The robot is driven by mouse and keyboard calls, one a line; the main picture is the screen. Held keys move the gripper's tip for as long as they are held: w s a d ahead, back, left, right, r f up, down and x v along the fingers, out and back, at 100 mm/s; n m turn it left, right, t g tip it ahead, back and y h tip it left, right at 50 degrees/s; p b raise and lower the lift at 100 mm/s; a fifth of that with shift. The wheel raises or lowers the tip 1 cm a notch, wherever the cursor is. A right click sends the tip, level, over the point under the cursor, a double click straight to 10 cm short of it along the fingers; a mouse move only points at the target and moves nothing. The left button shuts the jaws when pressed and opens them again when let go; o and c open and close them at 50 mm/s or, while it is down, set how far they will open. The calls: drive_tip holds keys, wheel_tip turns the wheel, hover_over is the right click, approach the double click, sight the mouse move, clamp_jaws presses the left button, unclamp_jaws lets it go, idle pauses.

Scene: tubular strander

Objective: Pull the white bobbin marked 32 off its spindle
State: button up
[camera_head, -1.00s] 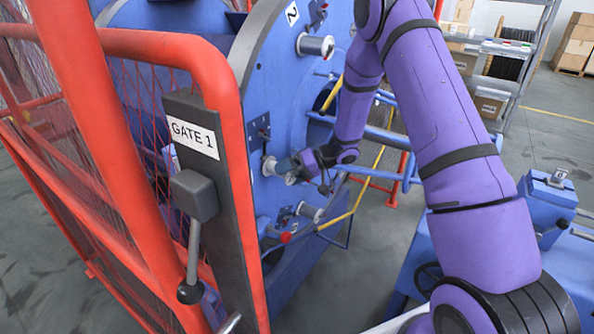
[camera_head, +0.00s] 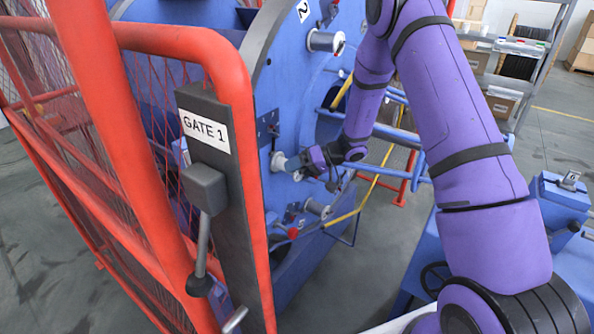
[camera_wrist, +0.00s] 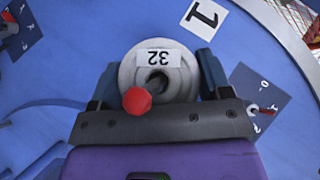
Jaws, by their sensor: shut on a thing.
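The white bobbin marked 32 (camera_wrist: 182,85) faces the wrist camera, with its label upside down above a dark centre hole. My gripper (camera_wrist: 158,73) has one dark blue finger on each side of the bobbin and is shut on it. A red ball knob (camera_wrist: 137,100) shows in front of the bobbin's lower left rim. In the head view my gripper (camera_head: 295,166) is at the blue disc's face, around a pale cylinder (camera_head: 279,161) there. The spindle behind the bobbin is hidden in the wrist view, so I cannot tell how far on it sits.
The blue disc (camera_head: 290,100) carries other bobbins, one above (camera_head: 322,41) and one below (camera_head: 318,208). An orange-red mesh gate (camera_head: 245,100) with a GATE 1 post (camera_head: 232,180) stands at left. Yellow and blue rails (camera_head: 372,185) lie close right of my gripper.

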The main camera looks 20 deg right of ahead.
drive_tip(key=s+d, duration=1)
drive_tip(key=s, duration=0.4)
idle(2.9)
drive_tip(key=shift+d, duration=0.1)
drive_tip(key=shift+s+d, duration=0.75)
drive_tip(key=shift+s, duration=0.25)
drive_tip(key=shift+s+d, duration=0.7)
drive_tip(key=shift+s, duration=0.3)
